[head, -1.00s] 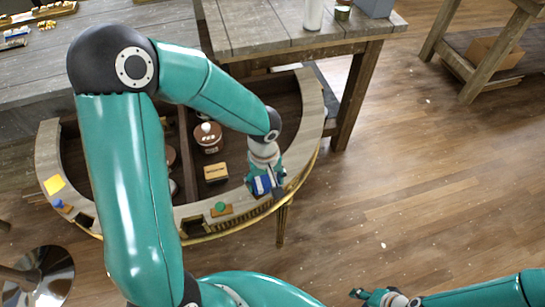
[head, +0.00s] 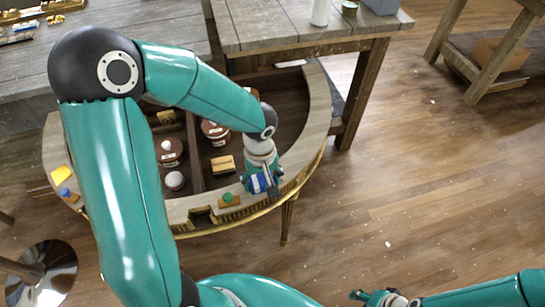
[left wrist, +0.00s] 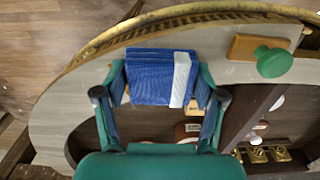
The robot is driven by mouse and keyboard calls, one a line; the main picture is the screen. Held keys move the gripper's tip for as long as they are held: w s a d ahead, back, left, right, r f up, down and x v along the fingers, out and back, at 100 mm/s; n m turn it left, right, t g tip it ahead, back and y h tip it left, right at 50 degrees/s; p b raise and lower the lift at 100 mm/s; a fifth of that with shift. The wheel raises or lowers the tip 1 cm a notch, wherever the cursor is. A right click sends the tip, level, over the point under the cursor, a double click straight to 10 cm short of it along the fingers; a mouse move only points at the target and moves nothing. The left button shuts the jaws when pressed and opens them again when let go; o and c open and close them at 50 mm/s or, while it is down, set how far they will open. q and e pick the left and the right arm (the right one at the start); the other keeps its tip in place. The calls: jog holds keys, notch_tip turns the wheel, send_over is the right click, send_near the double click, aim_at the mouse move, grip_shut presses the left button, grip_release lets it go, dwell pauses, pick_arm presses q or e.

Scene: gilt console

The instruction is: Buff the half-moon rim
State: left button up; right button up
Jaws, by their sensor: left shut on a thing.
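The half-moon console (head: 319,105) has a pale wooden rim band with a gilt edge (head: 314,163) around an open, dark interior. My left gripper (head: 262,184) is over the front right part of the rim. It is shut on a folded blue cloth with a white stripe (left wrist: 160,77), which lies at the rim band just inside the gilt edge (left wrist: 95,62). I cannot tell whether the cloth presses on the wood. My right gripper (head: 372,296) is low at the bottom right, over the floor, far from the console; its fingers are too small to read.
A green knob on a wooden block (left wrist: 272,60) sits on the rim beside the cloth. Brown jars (head: 170,151) and a small labelled box (head: 223,165) stand inside the console. A grey wooden table (head: 290,30) stands behind.

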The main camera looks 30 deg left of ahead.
pick_arm(q)
jog(key=shift+s+a+r, duration=0.1)
jog(key=shift+s+r, duration=0.05)
jog(key=shift+s, duration=0.05)
jog(key=shift+w+r+p, duration=0.15)
jog(key=shift+r+p, duration=0.45)
jog(key=shift+r, duration=0.2)
jog(key=shift+r+p, duration=1.8)
jog(key=shift+r, duration=1.1)
